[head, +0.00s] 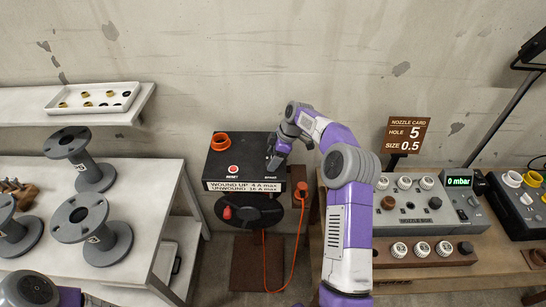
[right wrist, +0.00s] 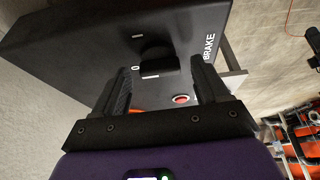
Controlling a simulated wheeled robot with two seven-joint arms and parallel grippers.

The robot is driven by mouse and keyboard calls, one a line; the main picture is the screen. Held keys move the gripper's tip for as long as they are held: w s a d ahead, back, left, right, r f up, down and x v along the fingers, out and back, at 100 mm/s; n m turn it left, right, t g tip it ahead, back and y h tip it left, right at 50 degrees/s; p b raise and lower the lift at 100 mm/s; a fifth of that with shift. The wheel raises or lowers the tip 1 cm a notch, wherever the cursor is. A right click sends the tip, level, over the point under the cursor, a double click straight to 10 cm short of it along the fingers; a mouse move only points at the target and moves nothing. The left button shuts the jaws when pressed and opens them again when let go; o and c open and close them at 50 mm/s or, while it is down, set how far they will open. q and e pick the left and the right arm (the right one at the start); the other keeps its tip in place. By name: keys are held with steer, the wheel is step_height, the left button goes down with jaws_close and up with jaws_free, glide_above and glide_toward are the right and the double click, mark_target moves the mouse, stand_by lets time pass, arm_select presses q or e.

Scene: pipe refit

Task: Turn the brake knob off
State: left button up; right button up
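The brake knob (right wrist: 156,57) is a black knob on the top of a black control box (head: 219,164), whose face reads BRAKE in the right wrist view. My right gripper (right wrist: 160,66) is open, with its two dark fingers on either side of the knob and visible gaps between. In the head view my right gripper (head: 275,158) is over the right part of the box top and hides the knob. A red RESET button (head: 233,169) sits on the same box and also shows between the fingers in the right wrist view (right wrist: 181,99). My left gripper is out of view.
An orange ring (head: 220,141) stands on the box's back left corner. A table with grey spools (head: 92,229) is left; a bench with a nozzle box (head: 413,202) is right.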

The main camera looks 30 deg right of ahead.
steer(key=v, duration=0.7)
steer(key=shift+r, duration=0.3)
steer(key=shift+s, duration=0.1)
stand_by(0.3)
